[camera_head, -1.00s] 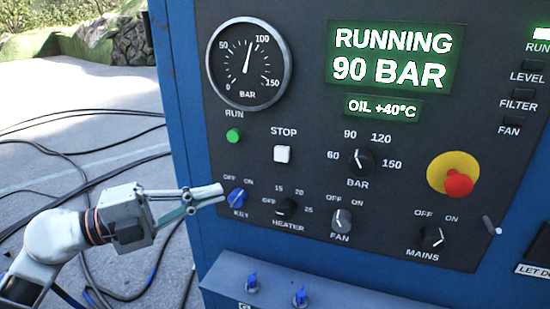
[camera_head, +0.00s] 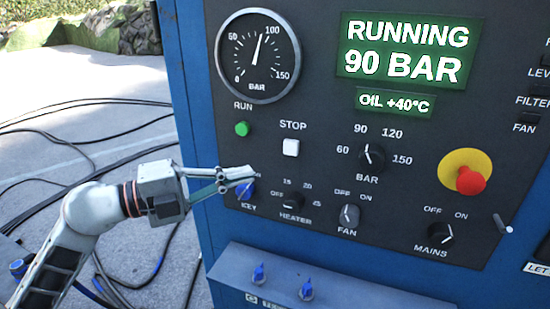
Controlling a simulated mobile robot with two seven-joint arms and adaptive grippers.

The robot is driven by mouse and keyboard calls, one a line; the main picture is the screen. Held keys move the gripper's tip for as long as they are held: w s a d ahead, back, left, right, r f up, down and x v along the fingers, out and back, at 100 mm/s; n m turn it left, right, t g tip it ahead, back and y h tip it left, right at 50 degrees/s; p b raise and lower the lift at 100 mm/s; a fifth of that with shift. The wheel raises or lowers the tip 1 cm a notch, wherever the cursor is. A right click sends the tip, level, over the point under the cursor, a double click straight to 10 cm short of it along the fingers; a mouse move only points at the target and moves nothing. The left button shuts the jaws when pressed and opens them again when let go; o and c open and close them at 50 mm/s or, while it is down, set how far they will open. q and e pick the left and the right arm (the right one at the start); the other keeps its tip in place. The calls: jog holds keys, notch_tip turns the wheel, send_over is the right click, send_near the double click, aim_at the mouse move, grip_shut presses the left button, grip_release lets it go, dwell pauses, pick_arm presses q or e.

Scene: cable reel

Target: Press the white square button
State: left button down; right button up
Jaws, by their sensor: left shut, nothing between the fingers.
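The white square button (camera_head: 291,148) sits on the dark control panel (camera_head: 320,130), directly under the word STOP. My left gripper (camera_head: 252,174) is shut and empty. In the picture its tips lie below and left of the white button, over the area just above the blue KEY knob (camera_head: 245,190). A clear gap shows between the tips and the button. The gripper covers part of the KEY knob's OFF and ON labels. I cannot tell whether the tips touch the panel. My right gripper is out of view.
A green RUN button (camera_head: 242,129) is left of the white button, and a HEATER knob (camera_head: 293,200) is below it. A red mushroom button (camera_head: 470,180) is on the right. The display (camera_head: 405,50) reads RUNNING, 90 BAR. Cables (camera_head: 60,145) lie on the ground at left.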

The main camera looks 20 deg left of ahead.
aim_at(293, 156)
pick_arm(q)
jog(key=shift+w+d+p, duration=0.1)
jog(key=shift+w+d, duration=0.65)
jog(key=shift+w, duration=0.6)
jog(key=shift+w+d+p, duration=0.15)
jog(key=shift+w+d, duration=0.6)
jog(key=shift+w, duration=0.55)
jog(key=shift+w+d+p, duration=0.1)
jog(key=shift+w+d, duration=0.65)
jog(key=shift+w, duration=0.6)
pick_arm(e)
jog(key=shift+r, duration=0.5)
